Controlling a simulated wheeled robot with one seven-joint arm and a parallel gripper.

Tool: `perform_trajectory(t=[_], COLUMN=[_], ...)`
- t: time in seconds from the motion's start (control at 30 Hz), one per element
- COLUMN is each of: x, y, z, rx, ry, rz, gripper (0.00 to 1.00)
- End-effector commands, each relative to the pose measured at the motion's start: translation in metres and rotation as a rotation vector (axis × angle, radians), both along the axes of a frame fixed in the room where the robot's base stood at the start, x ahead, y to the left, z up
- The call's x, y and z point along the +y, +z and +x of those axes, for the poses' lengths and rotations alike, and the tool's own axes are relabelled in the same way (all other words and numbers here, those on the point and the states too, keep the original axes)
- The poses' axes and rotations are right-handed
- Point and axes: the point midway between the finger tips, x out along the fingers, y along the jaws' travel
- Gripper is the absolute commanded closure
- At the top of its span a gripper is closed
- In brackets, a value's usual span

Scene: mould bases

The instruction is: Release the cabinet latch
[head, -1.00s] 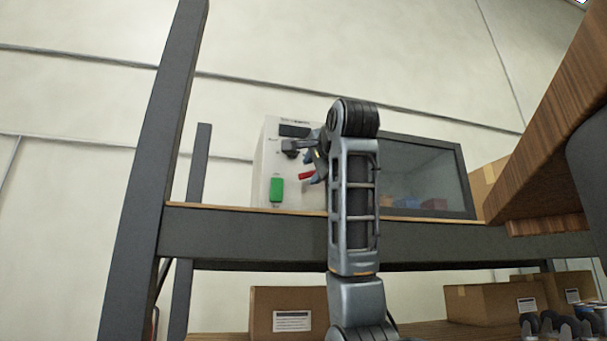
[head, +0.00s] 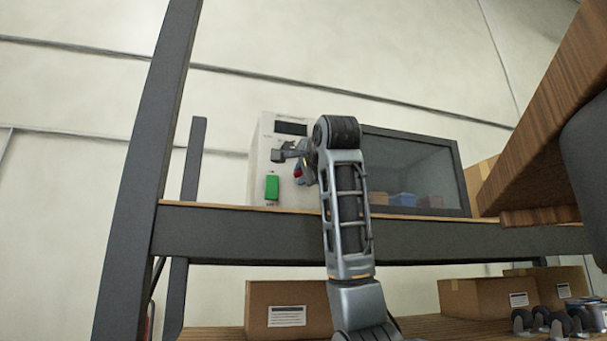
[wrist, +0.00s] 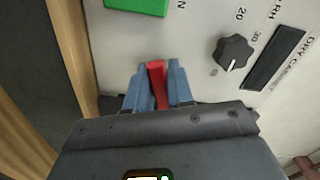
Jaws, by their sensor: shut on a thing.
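The dry cabinet stands on a shelf, its pale front panel (head: 260,165) at the left and its dark-framed window (head: 415,168) at the right. The red latch (wrist: 157,83) sits on the panel and also shows as a small red patch in the head view (head: 298,171). My gripper (wrist: 158,90) has its blue fingers on both sides of the latch and is shut on it. The red tip pokes out between the fingertips. In the head view my gripper (head: 303,174) hides most of the latch.
A green block (head: 272,187) and a black knob (wrist: 234,52) are on the panel near the latch. A dark shelf post (head: 145,170) rises at the left. Cardboard boxes (head: 288,310) stand below. A wooden board (head: 545,130) juts in at the right.

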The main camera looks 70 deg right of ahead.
Motion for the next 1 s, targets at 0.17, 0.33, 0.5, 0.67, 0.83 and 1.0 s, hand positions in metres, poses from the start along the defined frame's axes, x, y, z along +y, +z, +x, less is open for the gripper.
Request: perform_trajectory(t=[0.17,0.33,0.5,0.67,0.83,1.0], x=[0.000,0.000,0.000,-0.001,-0.002,-0.005], y=[0.000,0.000,-0.002,-0.006,-0.011,-0.016], z=[0.000,0.000,0.000,-0.001,-0.003,-0.006], rx=[0.000,0.001,0.022,0.076,0.172,0.292], ry=[0.000,0.000,0.000,-0.001,0.001,0.000], rz=[0.000,0.000,-0.017,-0.062,-0.144,-0.245], gripper=[1.00,1.00,1.00,1.00,1.00,1.00])
